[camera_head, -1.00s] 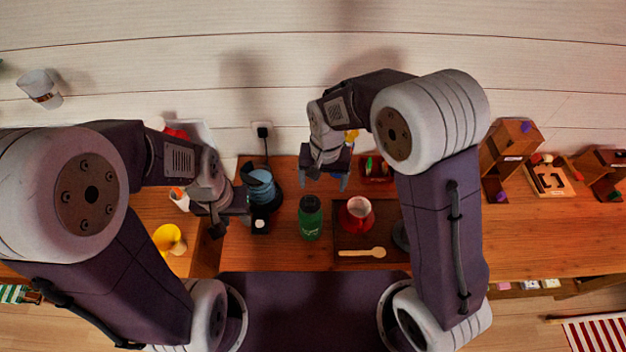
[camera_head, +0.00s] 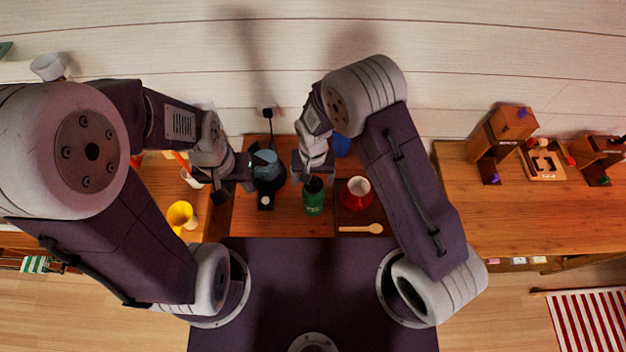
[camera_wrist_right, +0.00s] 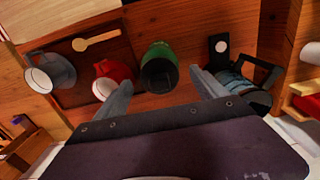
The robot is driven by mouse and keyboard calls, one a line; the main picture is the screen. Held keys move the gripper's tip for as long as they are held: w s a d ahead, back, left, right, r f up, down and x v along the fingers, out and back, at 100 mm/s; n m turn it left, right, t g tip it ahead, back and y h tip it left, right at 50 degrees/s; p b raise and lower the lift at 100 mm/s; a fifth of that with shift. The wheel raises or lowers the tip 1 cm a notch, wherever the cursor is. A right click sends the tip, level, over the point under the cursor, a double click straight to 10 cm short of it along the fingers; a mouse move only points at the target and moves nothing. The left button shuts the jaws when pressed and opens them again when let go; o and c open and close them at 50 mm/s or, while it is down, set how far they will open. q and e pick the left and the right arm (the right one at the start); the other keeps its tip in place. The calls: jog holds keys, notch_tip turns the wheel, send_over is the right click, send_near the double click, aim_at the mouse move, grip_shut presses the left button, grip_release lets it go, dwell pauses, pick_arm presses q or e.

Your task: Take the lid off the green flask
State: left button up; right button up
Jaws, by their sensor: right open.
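The green flask (camera_head: 314,200) stands upright on the wooden desk, with its black lid (camera_head: 314,184) on top. In the right wrist view the green flask (camera_wrist_right: 160,50) and its dark lid (camera_wrist_right: 159,76) show from above, between and just beyond the fingertips. My right gripper (camera_head: 313,174) is open and empty, close behind and above the lid; its spread fingers (camera_wrist_right: 157,84) lie either side of the lid, with gaps. My left gripper (camera_head: 234,190) is at the desk's left part, apart from the flask; its jaws are too dark to judge.
A blue and black kettle (camera_head: 268,170) is left of the flask. A tray (camera_wrist_right: 68,92) on the right holds a red jug (camera_head: 357,193), a wooden spoon (camera_head: 361,229) and a grey mug (camera_wrist_right: 50,72). A yellow cup (camera_head: 180,215) stands further left.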

aim_at(313, 179)
jog(key=shift+f, duration=0.35)
jog(key=c, duration=1.4)
jog(key=shift+r, duration=0.1)
jog(key=shift+c, duration=0.2)
jog(key=shift+r+b, duration=0.4)
jog(key=shift+r, duration=0.15)
notch_tip(313, 179, up, 3)
jog(key=shift+f+b, duration=0.1)
jog(key=shift+b, duration=0.6)
jog(key=d+r+b, duration=0.3)
jog(key=d+r, duration=0.4)
jog(key=d, duration=0.4)
jog(key=shift+d, duration=0.35)
